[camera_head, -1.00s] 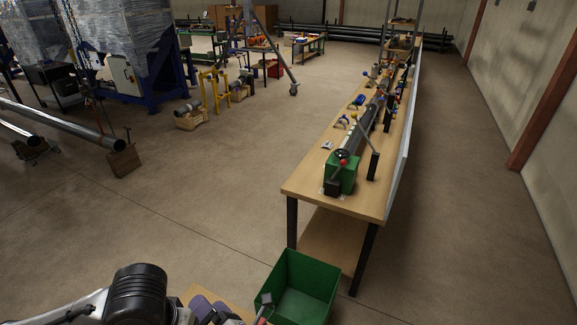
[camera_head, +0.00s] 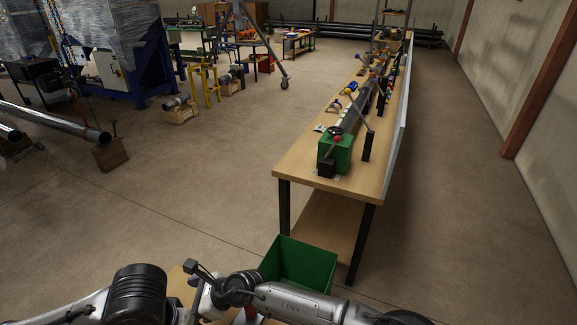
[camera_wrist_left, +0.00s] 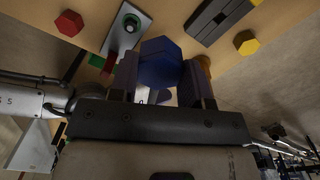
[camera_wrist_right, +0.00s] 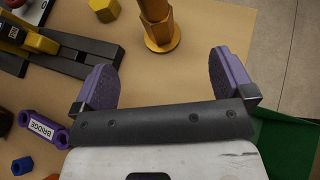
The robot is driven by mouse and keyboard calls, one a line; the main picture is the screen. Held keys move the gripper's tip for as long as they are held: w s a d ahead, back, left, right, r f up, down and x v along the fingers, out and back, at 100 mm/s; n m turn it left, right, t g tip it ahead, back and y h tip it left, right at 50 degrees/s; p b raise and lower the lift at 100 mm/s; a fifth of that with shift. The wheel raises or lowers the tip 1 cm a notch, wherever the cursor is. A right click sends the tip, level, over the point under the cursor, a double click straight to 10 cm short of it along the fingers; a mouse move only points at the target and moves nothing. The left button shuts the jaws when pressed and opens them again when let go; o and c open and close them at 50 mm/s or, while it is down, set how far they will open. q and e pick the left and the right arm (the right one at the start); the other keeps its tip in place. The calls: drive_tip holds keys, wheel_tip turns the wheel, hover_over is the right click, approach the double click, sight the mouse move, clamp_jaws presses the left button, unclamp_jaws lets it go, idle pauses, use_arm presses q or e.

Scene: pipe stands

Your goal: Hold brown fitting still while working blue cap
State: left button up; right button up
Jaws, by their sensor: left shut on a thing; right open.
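In the left wrist view the blue cap (camera_wrist_left: 160,64), a hexagonal piece, sits between the fingers of my left gripper (camera_wrist_left: 160,82), which is shut on it. A brown-orange part (camera_wrist_left: 204,66) shows partly behind the right-hand finger. In the right wrist view the brown fitting (camera_wrist_right: 158,22) stands upright on a round foot on the tan tabletop, its top cut off by the frame edge. My right gripper (camera_wrist_right: 164,80) is open and empty, its purple fingers apart, with the fitting beyond the gap between them. In the head view, my arms mostly hide the work spot.
A green bin (camera_head: 300,264) stands beside the work table. The right wrist view shows a purple "BRIDGE" piece (camera_wrist_right: 42,130), a black rail (camera_wrist_right: 80,50) and a yellow hexagon (camera_wrist_right: 105,9). A red hexagon (camera_wrist_left: 69,23) and a button plate (camera_wrist_left: 127,28) lie near the cap.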

drive_tip(key=b+x, duration=0.6)
drive_tip(key=x, duration=0.1)
drive_tip(key=shift+d+f, duration=0.1)
drive_tip(key=shift+f, duration=0.05)
use_arm(q)
drive_tip(key=shift+f+b, duration=1.55)
drive_tip(key=shift+f, duration=3.3)
use_arm(e)
drive_tip(key=shift+x, duration=1)
drive_tip(key=shift+r, duration=0.25)
drive_tip(key=c, duration=1.6)
drive_tip(key=o, duration=1.1)
